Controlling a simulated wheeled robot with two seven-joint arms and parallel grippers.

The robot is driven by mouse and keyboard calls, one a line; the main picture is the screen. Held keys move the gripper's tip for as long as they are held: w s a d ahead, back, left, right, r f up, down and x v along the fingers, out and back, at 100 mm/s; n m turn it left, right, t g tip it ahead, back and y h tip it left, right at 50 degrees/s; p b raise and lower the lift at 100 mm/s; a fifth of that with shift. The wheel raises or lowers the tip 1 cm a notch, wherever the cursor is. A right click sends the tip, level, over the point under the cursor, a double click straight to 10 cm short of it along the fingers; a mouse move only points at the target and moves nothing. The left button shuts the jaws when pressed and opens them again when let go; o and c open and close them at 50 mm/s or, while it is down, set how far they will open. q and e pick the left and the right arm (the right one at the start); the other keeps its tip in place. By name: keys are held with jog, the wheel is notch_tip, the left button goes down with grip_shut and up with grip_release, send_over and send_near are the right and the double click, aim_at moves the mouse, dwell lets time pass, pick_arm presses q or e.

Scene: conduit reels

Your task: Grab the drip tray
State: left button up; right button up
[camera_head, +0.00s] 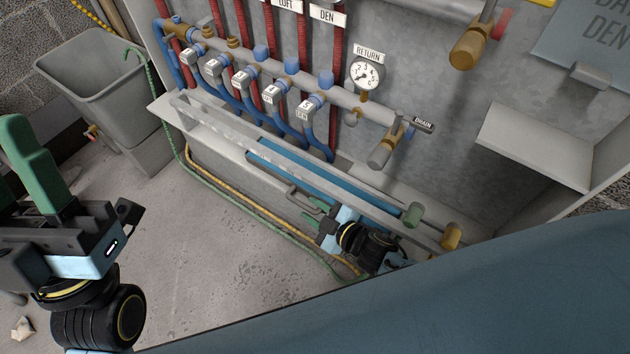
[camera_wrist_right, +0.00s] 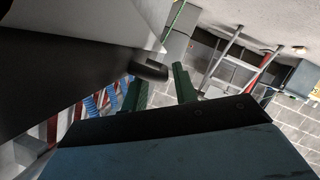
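What appears to be the drip tray is a long blue piece (camera_head: 290,172) at the front of the grey ledge below the manifold, in the head view. A grey bar handle (camera_head: 298,196) sticks out from its front. My right gripper (camera_head: 316,212) is at the handle's right end, its green fingers apart. In the right wrist view the open fingers (camera_wrist_right: 160,88) stand either side of the dark handle's end (camera_wrist_right: 148,70); contact cannot be told. My left gripper (camera_head: 70,205) is at the far left, away from the tray; its finger gap is not clear.
A manifold with valves and a return gauge (camera_head: 366,73) runs above the ledge. Green and yellow hoses (camera_head: 250,208) run along the floor below. A grey bin (camera_head: 105,70) stands at the left. A shelf (camera_head: 535,145) juts out at the right. The floor at left is mostly clear.

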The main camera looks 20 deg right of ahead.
jog(key=shift+w+a, duration=0.1)
jog(key=shift+w, duration=0.1)
jog(key=shift+c, duration=0.3)
grip_shut()
jog(key=shift+s, duration=0.1)
